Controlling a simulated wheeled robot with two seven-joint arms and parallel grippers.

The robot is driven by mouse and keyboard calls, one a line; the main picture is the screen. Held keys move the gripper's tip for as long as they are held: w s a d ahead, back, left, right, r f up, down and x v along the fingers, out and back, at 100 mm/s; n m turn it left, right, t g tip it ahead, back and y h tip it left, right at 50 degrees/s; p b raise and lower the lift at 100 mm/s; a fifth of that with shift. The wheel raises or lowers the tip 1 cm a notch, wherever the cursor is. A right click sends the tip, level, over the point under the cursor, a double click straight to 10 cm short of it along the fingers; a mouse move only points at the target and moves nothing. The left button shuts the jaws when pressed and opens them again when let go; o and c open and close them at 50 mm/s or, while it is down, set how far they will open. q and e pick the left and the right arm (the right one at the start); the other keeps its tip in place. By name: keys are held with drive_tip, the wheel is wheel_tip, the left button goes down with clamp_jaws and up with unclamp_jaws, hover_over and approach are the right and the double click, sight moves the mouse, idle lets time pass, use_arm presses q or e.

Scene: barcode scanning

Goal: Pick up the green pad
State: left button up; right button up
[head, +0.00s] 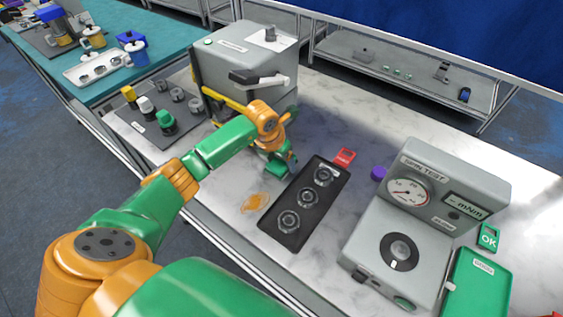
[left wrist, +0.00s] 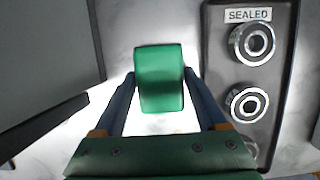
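The green pad (left wrist: 159,78) shows in the left wrist view as a rounded green block. It sits between the two blue-grey fingers of my left gripper (left wrist: 160,75), one fingertip close along each side. I cannot tell whether the fingers press on it or only stand around it. In the head view my left gripper (head: 288,168) points down, low over the table just left of the black bearing tray (head: 270,225). The pad is not clearly visible there, behind or under the gripper. My right gripper is not in view.
The tray holds several bearings. A grey press machine (head: 222,62) stands behind the gripper, and a grey gauge tester (head: 467,180) stands to the right. An orange patch (head: 255,203), a red tag (head: 344,157) and a purple cap (head: 378,173) lie near the tray.

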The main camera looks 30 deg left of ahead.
use_arm(q)
drive_tip(key=shift+c, duration=0.3)
drive_tip(key=shift+w+a, duration=0.1)
drive_tip(key=shift+a, duration=0.1)
drive_tip(key=shift+r+b, duration=0.1)
drive_tip(key=shift+b, duration=0.2)
drive_tip(key=r+b, duration=0.2)
drive_tip(key=r, duration=0.1)
drive_tip(key=shift+w+d+r, duration=0.1)
drive_tip(key=shift+w+d, duration=0.05)
drive_tip(key=shift+d, duration=0.25)
drive_tip(key=w+d+r+b, duration=0.2)
drive_tip(key=d+r+b, duration=0.2)
drive_tip(key=d+r, duration=0.5)
drive_tip(key=d, duration=0.4)
drive_tip(key=shift+r, duration=0.25)
